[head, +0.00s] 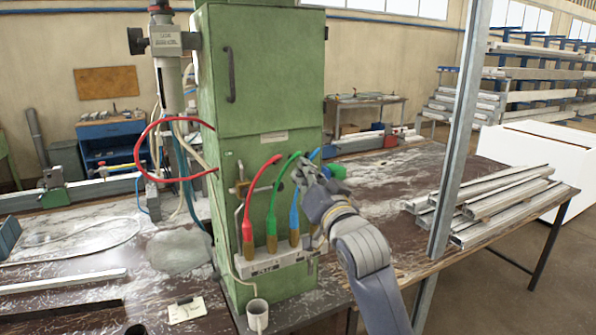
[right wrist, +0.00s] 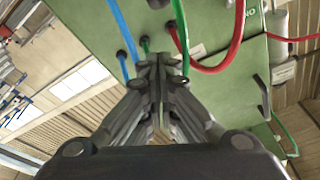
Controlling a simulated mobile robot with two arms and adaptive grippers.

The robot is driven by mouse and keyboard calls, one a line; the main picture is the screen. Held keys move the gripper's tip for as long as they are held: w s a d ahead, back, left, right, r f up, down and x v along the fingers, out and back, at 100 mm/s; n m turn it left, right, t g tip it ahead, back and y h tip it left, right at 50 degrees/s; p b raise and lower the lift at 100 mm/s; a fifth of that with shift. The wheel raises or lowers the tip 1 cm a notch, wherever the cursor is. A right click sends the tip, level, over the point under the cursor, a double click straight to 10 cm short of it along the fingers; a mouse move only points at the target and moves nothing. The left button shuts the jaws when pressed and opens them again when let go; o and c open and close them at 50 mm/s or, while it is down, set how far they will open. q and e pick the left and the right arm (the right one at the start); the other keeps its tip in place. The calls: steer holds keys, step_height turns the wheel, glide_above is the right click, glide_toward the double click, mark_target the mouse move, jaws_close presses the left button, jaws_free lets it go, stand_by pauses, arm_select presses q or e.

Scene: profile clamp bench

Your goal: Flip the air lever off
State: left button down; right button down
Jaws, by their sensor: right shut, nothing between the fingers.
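The green cabinet (head: 262,75) stands on the bench. A small brass valve with a grey handle (head: 242,188) sits on its front, left of the red hose; I cannot tell for sure that it is the air lever. My right gripper (head: 303,172) is shut and empty, up at the cabinet's right front edge, beside the tops of the green and blue hoses. In the right wrist view my shut fingertips (right wrist: 161,62) are in front of the cabinet face, just below the green hose's entry; I cannot tell whether they touch. My left gripper is out of view.
Red (head: 247,222), green (head: 271,225) and blue (head: 294,220) hoses hang in front of the cabinet, ending in brass-coloured tips over a white holder (head: 270,263). A white cup (head: 257,316) stands below. A metal post (head: 462,130) and stacked profiles (head: 500,205) are at right.

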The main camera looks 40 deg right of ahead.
steer(key=b+v, duration=0.1)
steer(key=v, duration=0.3)
steer(key=shift+s+a, duration=0.1)
steer(key=shift+s, duration=0.15)
steer(key=shift+f, duration=0.1)
